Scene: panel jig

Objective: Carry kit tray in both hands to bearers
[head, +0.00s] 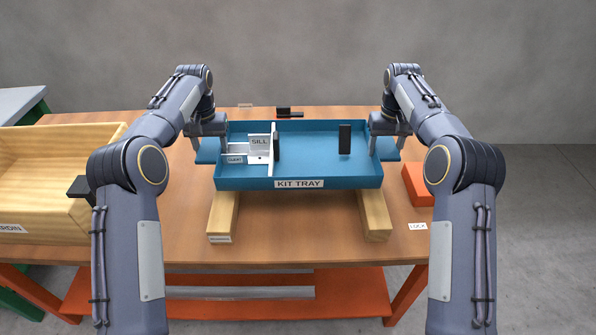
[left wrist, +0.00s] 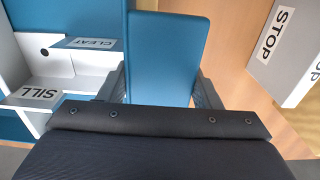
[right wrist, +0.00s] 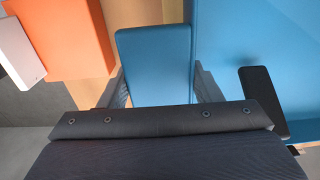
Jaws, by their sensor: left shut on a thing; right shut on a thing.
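The blue kit tray (head: 330,182) is level above the table, over the front-to-back wooden bearers, left (head: 223,212) and right (head: 374,214). Their front ends stick out below it; I cannot tell whether it touches them. My left gripper (head: 207,146) is shut on the tray's left handle (left wrist: 168,55). My right gripper (head: 388,146) is shut on its right handle (right wrist: 153,62). Inside the tray, a white divided holder with SILL (head: 259,142) and CLEAT (head: 236,159) labels stands at the left. A black upright piece (head: 345,139) stands at the right.
A pale wooden box (head: 60,150) is at the left. An orange block (head: 418,184) and a LOCK label (head: 418,226) are at the right. A small black object (head: 284,112) lies behind the tray. A STOP-labelled block (left wrist: 285,45) shows beside the left handle. The table's front middle is clear.

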